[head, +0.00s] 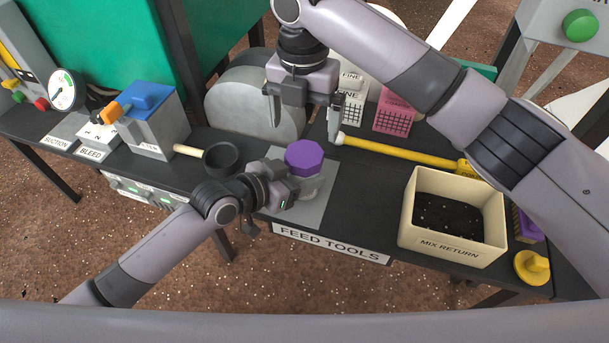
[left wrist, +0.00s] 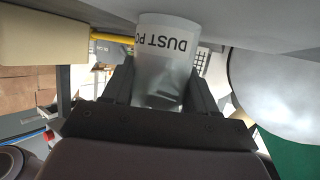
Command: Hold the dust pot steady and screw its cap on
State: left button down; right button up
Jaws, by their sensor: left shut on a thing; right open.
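The dust pot (head: 312,188) is a pale grey cylinder standing on a grey mat. Its lettered side shows in the left wrist view (left wrist: 172,45). A purple eight-sided cap (head: 304,157) sits on top of the pot; I cannot tell how tightly it is seated. My left gripper (head: 287,190) is shut on the pot from the left, and its fingers flank the pot in the left wrist view (left wrist: 163,90). My right gripper (head: 305,123) is open and empty, fingers pointing down, above and behind the cap and apart from it.
A black cup with a pale handle (head: 221,158) lies left of the pot. A yellow rod (head: 400,154) lies behind right. The MIX RETURN box (head: 462,252) stands at right. Pink (head: 394,112) and white boxes stand behind. A grey rounded housing (head: 250,105) is at back left.

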aim_at(304, 153)
dwell(0.4)
jog(key=shift+f, duration=4)
